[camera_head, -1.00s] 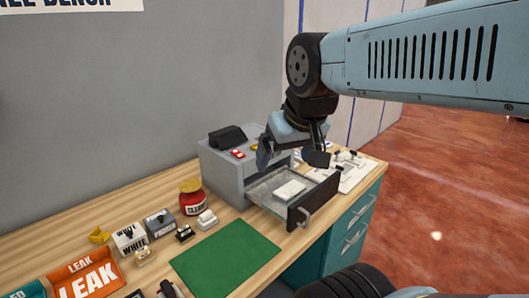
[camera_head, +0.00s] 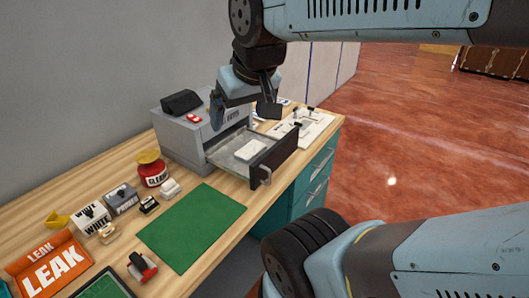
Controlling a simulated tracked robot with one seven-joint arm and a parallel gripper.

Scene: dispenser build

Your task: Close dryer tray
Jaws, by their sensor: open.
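The grey dryer (camera_head: 180,140) stands on the wooden bench with its tray (camera_head: 226,154) pulled out toward the front right. The tray has a dark front panel (camera_head: 277,158) with a metal handle (camera_head: 265,177). A small white block (camera_head: 250,149) lies in the tray. My gripper (camera_head: 243,110) is open, its two fingers apart, and hangs over the dryer's front and the back of the tray. It looks apart from the tray front and handle; its exact height is hard to tell.
A green mat (camera_head: 192,227) lies in front of the dryer. A red jar (camera_head: 153,170) and several small boxes stand to its left. White sheets with small fixtures (camera_head: 302,127) lie behind the tray. Teal drawers (camera_head: 315,183) are below; open red floor is at right.

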